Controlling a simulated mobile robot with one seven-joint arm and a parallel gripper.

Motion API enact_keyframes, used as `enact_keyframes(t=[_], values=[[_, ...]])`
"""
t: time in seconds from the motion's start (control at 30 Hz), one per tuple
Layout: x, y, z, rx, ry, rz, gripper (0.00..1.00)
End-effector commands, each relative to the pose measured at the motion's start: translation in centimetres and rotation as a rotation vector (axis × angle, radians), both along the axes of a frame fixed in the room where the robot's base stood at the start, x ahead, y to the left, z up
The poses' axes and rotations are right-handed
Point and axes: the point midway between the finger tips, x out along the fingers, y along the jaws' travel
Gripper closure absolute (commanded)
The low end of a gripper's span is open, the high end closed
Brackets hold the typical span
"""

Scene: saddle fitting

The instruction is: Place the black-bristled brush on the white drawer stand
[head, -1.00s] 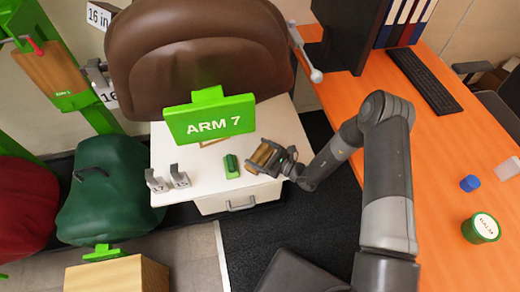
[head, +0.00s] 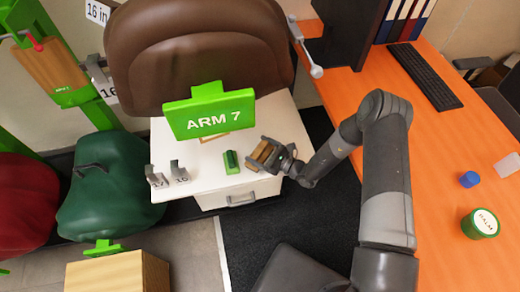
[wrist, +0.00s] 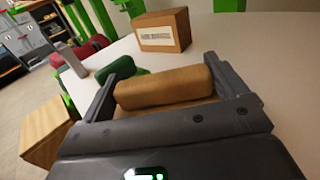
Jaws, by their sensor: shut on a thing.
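My gripper (head: 266,155) is shut on a tan, wooden-looking block, which I take to be the brush (head: 261,151). In the wrist view the brush (wrist: 165,88) lies crosswise between the two dark fingers of my gripper (wrist: 168,84). Its bristles are hidden, so I cannot see their colour. The white drawer stand (head: 215,165) has a flat top and a drawer with a grey handle. The brush is over the right part of that top, close to it; I cannot tell whether it touches.
A green block (head: 231,162) sits on the stand just left of the brush. Two grey numbered pieces (head: 179,172) stand at its left edge. The green ARM 7 sign (head: 210,117) overhangs the back, near the brown saddle (head: 200,50). A labelled box (wrist: 164,31) is behind.

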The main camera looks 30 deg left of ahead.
Motion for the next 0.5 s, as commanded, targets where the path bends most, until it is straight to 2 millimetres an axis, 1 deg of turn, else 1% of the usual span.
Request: enact_keyframes(t=[0.13,0.17,0.2,0.27,0.5], values=[[0.0,0.01,-0.32,0.001,0.0,0.0,0.4],[0.0,0.02,-0.28,0.001,0.0,0.0,0.07],[0.0,0.02,-0.27,0.001,0.0,0.0,0.04],[0.0,0.02,-0.27,0.001,0.0,0.0,0.0],[0.01,-0.19,-0.3,0.0,0.001,0.0,0.0]])
